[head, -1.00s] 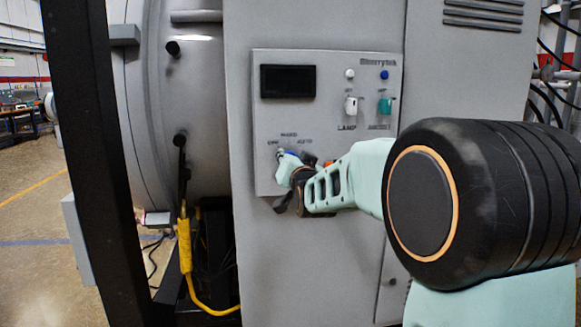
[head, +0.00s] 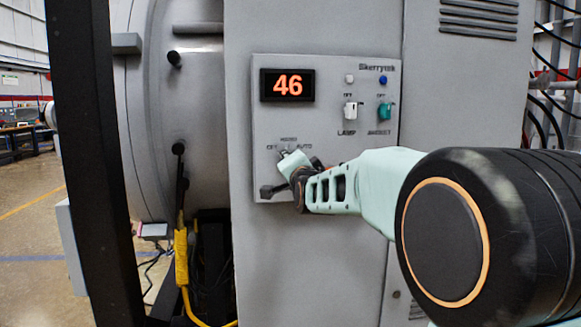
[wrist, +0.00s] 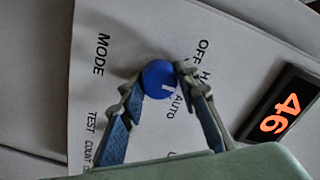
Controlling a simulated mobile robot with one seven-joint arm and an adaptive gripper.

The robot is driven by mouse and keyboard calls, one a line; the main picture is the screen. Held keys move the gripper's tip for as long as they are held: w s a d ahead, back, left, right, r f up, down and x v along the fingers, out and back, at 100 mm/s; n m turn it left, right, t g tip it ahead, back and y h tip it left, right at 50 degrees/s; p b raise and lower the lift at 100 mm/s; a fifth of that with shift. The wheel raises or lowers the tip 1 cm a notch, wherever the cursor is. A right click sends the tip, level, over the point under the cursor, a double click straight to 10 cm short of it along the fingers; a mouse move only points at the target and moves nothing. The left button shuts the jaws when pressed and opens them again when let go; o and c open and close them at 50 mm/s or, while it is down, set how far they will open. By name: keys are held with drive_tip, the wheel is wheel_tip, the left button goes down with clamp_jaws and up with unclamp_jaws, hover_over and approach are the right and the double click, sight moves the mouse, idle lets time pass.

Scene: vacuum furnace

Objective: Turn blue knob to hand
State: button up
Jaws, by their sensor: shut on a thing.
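The blue knob (wrist: 158,78) sits on the light grey control panel, between the two fingertips of my gripper (wrist: 160,80) in the wrist view. My gripper is shut on the knob, one fingertip on each side. The knob's white mark points to the right and slightly down in that view, toward the HAND and AUTO side. The AUTO label (wrist: 182,106) is readable; the HAND label is mostly hidden by a finger. In the head view my gripper (head: 281,168) is at the panel's lower left and hides the knob.
A display (head: 287,85) on the panel shows 46 in orange. A white LAMP switch (head: 350,111) and a green switch (head: 384,111) are at upper right. A dark post (head: 88,160) stands at left. A yellow cable (head: 181,255) hangs below the chamber.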

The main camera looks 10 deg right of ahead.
idle(0.3)
drive_tip(key=o, duration=1.2)
drive_tip(key=shift+c, duration=0.2)
drive_tip(key=s, duration=0.7)
drive_tip(key=shift+s, duration=0.3)
drive_tip(key=shift+r, duration=0.1)
